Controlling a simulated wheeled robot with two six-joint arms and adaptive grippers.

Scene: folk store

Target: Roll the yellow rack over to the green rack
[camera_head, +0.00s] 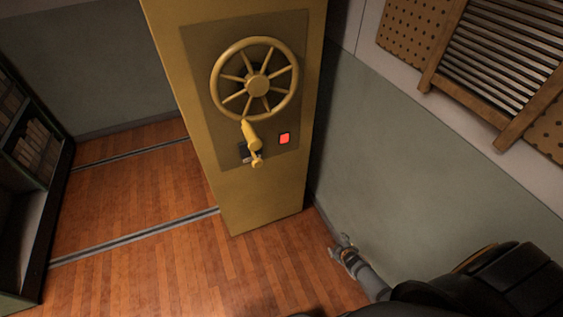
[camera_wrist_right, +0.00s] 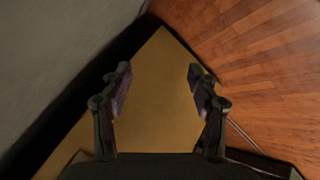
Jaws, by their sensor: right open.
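The yellow rack (camera_head: 265,199) stands upright in the middle of the head view. Its end panel carries a spoked yellow handwheel (camera_head: 257,85), a yellow crank handle (camera_head: 252,136) and a red button (camera_head: 285,138). A dark green rack (camera_head: 22,232) stands at the left edge, across an open aisle from it. My right gripper (camera_head: 342,249) is low at the right of the yellow rack, apart from the wheel. In the right wrist view its fingers (camera_wrist_right: 160,85) are open and empty, with the yellow panel (camera_wrist_right: 160,122) beyond them. My left gripper is not in view.
Two metal floor rails (camera_head: 130,239) run across the wooden floor between the racks. A grey-green wall (camera_head: 420,175) stands close on the right, with a slatted wooden panel (camera_head: 500,50) above. The aisle floor (camera_head: 125,200) is clear.

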